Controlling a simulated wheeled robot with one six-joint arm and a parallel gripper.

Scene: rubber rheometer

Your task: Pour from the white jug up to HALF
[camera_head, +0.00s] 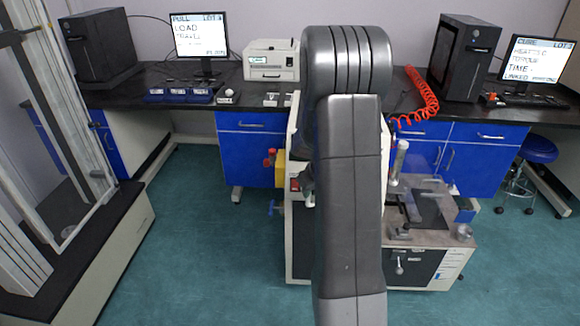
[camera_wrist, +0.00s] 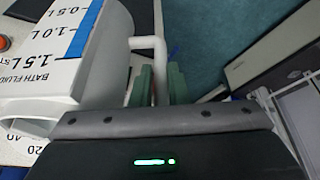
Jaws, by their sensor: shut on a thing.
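The white jug (camera_wrist: 112,45) fills the left of the wrist view. Its blue-and-white label (camera_wrist: 75,40) reads BATH FLUID with marks at 0.5, 1.0 and 1.5 L. My gripper (camera_wrist: 157,82) has its green fingers shut on the jug's white handle (camera_wrist: 150,43). The lettering runs slanted in the wrist view; I cannot tell how far the jug itself leans. Below the jug, a white surface with printed numbers, including 20, (camera_wrist: 25,140) shows in part. No HALF mark is visible. In the head view my arm hides the jug and gripper.
A bench machine (camera_head: 425,240) with a clear upright cylinder (camera_head: 399,160) stands behind my arm. A black bench (camera_head: 350,103) with monitors, computers and a coiled red hose (camera_head: 422,95) runs along the back. A tall framed stand (camera_head: 60,150) is at left. Green floor is clear between.

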